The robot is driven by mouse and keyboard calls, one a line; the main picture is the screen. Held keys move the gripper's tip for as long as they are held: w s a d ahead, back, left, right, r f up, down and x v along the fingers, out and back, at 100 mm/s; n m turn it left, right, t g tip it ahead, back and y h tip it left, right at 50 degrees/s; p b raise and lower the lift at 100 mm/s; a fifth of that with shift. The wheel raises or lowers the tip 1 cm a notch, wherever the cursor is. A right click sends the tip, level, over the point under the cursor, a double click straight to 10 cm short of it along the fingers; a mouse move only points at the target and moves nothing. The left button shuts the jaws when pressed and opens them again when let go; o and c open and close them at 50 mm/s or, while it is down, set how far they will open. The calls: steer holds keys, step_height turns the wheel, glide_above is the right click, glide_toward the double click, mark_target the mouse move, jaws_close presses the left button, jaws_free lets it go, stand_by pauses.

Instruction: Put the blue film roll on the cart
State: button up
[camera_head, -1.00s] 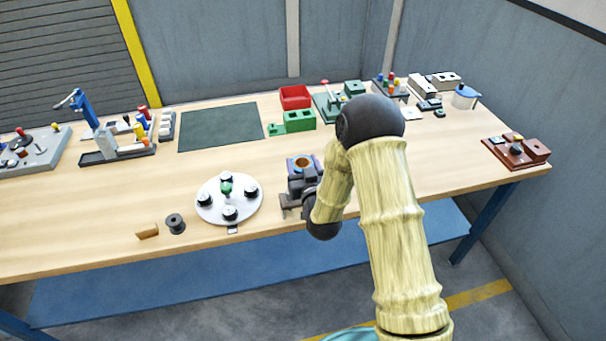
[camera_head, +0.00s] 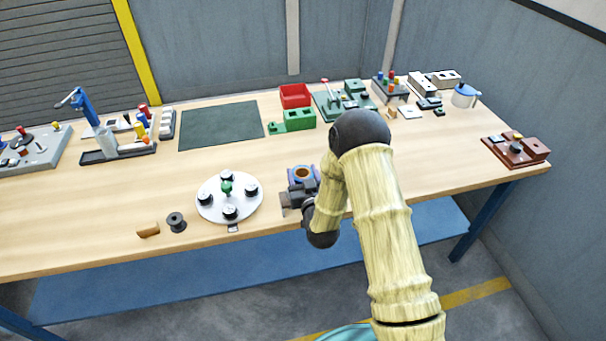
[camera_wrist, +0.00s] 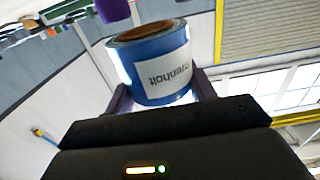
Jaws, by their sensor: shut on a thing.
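The blue film roll (camera_head: 313,174) is a short cylinder with a brown core, seen beyond my gripper near the table's front edge in the head view. In the wrist view the roll (camera_wrist: 140,77) is large, with a white printed label, and sits between the two dark fingers. My gripper (camera_head: 298,192) is shut on it; it also shows in the wrist view (camera_wrist: 160,95). Whether the roll touches the table is hard to tell. I cannot make out a cart in either view.
A white round plate with black knobs (camera_head: 215,209) lies left of my gripper. A black spool (camera_head: 176,222) and a tan block (camera_head: 148,230) are farther left. Green blocks (camera_head: 298,120) and a red bin (camera_head: 295,95) stand behind. A dark green mat (camera_head: 220,126) is bare.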

steer(key=shift+f+b, duration=0.45)
steer(key=shift+b, duration=0.05)
steer(key=o, duration=0.6)
steer(key=shift+w, duration=0.1)
steer(key=o, duration=0.5)
steer(key=shift+d, duration=0.2)
steer(key=shift+c, duration=0.2)
steer(key=shift+a, duration=0.3)
steer(key=shift+s+r+p, duration=0.2)
steer(key=shift+r+p, duration=0.55)
steer(key=shift+p, duration=0.1)
steer(key=shift+s+d+f, duration=0.15)
steer(key=shift+s, duration=0.05)
steer(key=b+v, duration=0.4)
steer(key=v, duration=0.7)
steer(key=shift+s, duration=0.2)
